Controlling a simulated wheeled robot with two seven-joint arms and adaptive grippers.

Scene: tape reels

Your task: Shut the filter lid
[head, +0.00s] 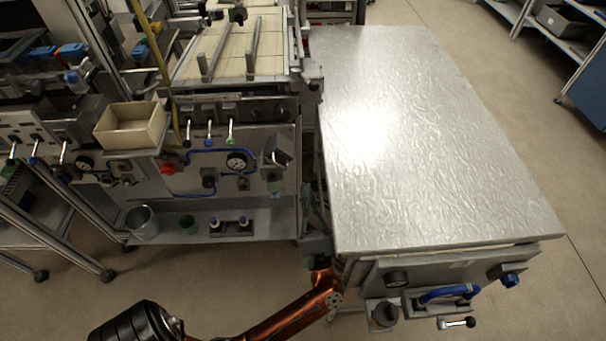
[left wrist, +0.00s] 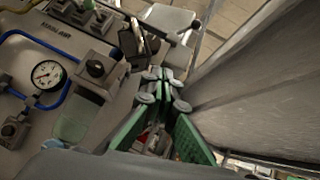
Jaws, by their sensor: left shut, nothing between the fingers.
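A small grey housing with a tilted dark flap (head: 276,152), which looks like the filter lid, sits at the right end of the machine's front panel. The flap appears raised, not flat. In the left wrist view a dark framed part (left wrist: 138,42), probably the same flap, stands just beyond and left of the fingertips. My left gripper (head: 310,198) is in the gap between the panel and the metal table, below and right of the flap. In the left wrist view its green fingers (left wrist: 166,86) meet at the tips, empty and apart from the flap. My right gripper is out of view.
The metal-topped table (head: 440,130) stands close on the gripper's right. The front panel carries a gauge (head: 237,162), blue hoses and toggle levers. A cream bin (head: 132,124) is at the left. A lower shelf (head: 250,215) holds small containers. Open floor lies in front.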

